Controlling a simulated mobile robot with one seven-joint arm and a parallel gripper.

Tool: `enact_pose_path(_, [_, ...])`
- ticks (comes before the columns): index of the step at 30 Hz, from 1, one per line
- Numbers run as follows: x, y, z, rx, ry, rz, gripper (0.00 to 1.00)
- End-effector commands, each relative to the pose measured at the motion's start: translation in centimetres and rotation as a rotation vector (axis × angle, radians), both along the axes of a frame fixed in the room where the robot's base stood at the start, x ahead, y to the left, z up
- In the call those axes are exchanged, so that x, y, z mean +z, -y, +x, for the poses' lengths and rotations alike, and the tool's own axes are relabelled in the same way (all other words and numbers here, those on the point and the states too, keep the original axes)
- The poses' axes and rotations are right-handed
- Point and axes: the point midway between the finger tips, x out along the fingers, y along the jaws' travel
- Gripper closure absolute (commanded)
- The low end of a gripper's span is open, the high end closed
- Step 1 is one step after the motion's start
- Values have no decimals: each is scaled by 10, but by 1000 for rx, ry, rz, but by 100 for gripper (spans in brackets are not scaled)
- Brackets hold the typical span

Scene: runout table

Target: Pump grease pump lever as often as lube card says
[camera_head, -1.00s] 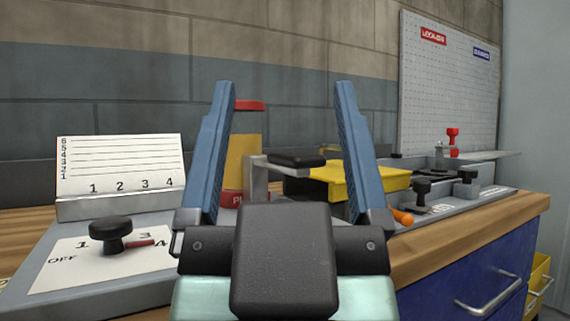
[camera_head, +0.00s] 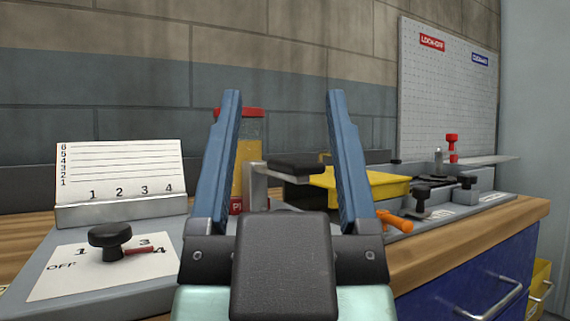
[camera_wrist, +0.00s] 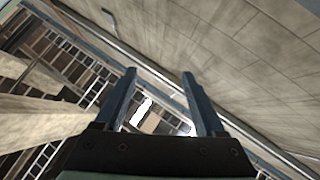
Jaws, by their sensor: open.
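The grease pump stands on the bench behind my gripper in the head view. It has a yellow body (camera_head: 250,140) with a red cap (camera_head: 240,112), and part of a red label shows low down. Its lever is a grey bar with a black grip (camera_head: 293,164), seen between my fingers. My gripper (camera_head: 285,95) is open and empty, its two blue fingers pointing up in front of the pump. I cannot tell how far the lever lies behind the fingers. A white card (camera_head: 120,170) with ruled lines and numbers stands at left; no marked count is readable on it.
A black knob with a red pointer (camera_head: 110,237) sits on a numbered dial plate at front left. A yellow tray (camera_head: 375,184), an orange handle (camera_head: 394,221) and small clamps (camera_head: 422,195) stand at right. A pegboard (camera_head: 445,95) is behind. A blue drawer (camera_head: 470,280) is below.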

Motion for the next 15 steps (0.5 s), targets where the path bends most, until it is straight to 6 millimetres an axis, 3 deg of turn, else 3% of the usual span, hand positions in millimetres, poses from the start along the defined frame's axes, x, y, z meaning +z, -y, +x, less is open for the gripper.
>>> enact_pose_path(2, [4,1,3,-3,-12,-3,44])
enact_pose_path(11, [30,11,40,-29,-182,-38,98])
enact_pose_path(15, [38,17,60,-41,-289,-63,100])
